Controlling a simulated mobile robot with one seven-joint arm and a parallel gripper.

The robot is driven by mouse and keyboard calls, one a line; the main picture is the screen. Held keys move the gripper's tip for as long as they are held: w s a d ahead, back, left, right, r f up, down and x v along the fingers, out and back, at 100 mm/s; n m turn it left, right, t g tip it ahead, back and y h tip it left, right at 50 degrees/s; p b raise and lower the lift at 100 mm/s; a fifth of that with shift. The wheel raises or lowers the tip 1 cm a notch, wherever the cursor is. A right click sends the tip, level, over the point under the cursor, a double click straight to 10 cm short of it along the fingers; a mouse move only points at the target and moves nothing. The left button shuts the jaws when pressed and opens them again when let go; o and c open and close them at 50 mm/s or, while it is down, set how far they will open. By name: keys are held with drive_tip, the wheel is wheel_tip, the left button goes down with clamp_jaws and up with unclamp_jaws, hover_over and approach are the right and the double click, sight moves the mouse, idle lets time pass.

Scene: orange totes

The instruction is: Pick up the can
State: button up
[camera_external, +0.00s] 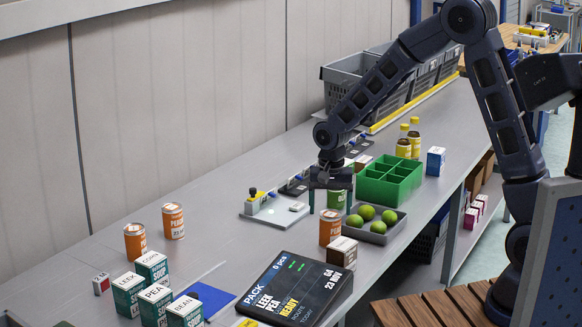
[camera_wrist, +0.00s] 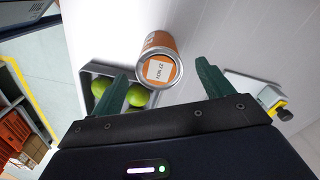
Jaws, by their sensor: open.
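An orange can (camera_external: 330,228) stands upright on the grey worktop, left of the tray of limes. In the wrist view the orange can (camera_wrist: 157,45) shows its silver rim and a white label on its top. My gripper (camera_external: 331,207) is above this can, pointing down, with its fingers apart and empty. In the wrist view the gripper's green fingers (camera_wrist: 162,76) are to either side of the can's top, which appears beyond the tips. Two similar orange cans, one (camera_external: 135,242) and another (camera_external: 173,221), stand farther left.
A grey tray (camera_external: 378,238) of limes is close beside the can. A small carton (camera_external: 343,253) and a black display (camera_external: 295,290) are in front. A green divided crate (camera_external: 390,183) stands behind. Several soup cartons (camera_external: 152,267) are at left.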

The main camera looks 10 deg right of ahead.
sight(331, 214)
drive_tip(key=shift+f, duration=2.65)
drive_tip(key=c, duration=1.3)
drive_tip(key=shift+r, duration=0.1)
